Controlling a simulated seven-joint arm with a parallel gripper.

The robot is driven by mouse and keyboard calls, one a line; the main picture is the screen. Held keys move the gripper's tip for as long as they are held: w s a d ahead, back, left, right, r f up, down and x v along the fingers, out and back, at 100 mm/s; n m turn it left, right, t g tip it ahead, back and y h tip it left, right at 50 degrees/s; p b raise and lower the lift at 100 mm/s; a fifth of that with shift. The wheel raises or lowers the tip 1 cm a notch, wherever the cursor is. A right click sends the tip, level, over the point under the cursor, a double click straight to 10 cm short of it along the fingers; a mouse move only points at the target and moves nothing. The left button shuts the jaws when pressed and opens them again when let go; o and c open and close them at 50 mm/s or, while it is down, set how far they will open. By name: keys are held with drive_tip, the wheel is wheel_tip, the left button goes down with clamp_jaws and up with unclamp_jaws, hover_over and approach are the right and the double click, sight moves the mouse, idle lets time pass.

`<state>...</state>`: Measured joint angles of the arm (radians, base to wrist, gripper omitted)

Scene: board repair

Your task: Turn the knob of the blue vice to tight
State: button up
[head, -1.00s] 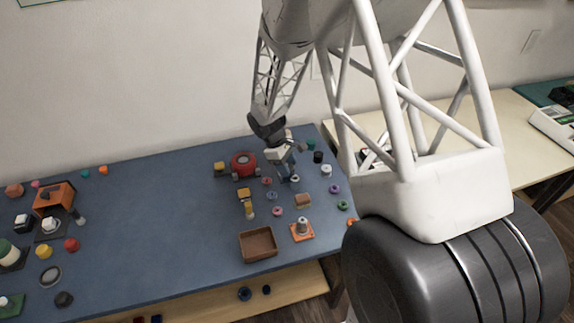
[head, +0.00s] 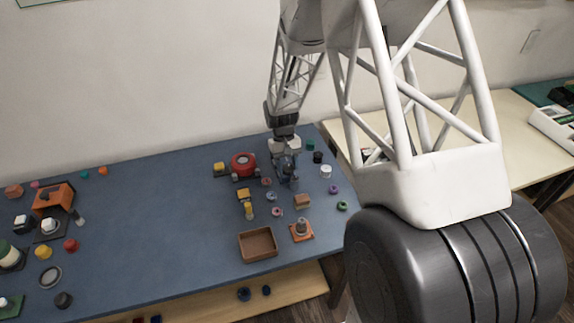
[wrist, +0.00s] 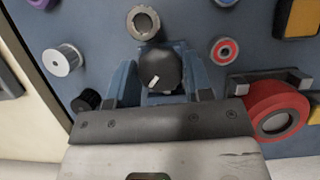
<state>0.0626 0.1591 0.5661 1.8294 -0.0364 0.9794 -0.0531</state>
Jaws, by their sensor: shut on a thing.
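My gripper (head: 287,172) is over the back right part of the blue mat, at the blue vice (head: 291,184), which it largely hides in the head view. In the wrist view the black round knob (wrist: 158,68) lies between the two blue-grey fingers of my gripper (wrist: 160,82), which is shut on it. A short white mark on the knob points toward the lower left of that view. Part of the blue vice (wrist: 181,50) shows behind the knob. The jaws of the vice and what they hold are mostly hidden.
A red round part (head: 243,162) stands just left of my gripper, and it also shows in the wrist view (wrist: 281,112). Small rings and spools lie around the vice. A brown tray (head: 258,257) and an orange base (head: 302,238) stand in front. The middle of the mat is clear.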

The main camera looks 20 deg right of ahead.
drive_tip(key=m+y, duration=0.1)
drive_tip(key=m, duration=0.1)
drive_tip(key=m+y, duration=0.1)
drive_tip(key=m, duration=0.2)
drive_tip(key=shift+d, duration=0.1)
drive_tip(key=shift+m+t, duration=0.3)
drive_tip(key=o, duration=0.9)
drive_tip(key=shift+v, duration=3.9)
drive_tip(key=shift+s, duration=0.1)
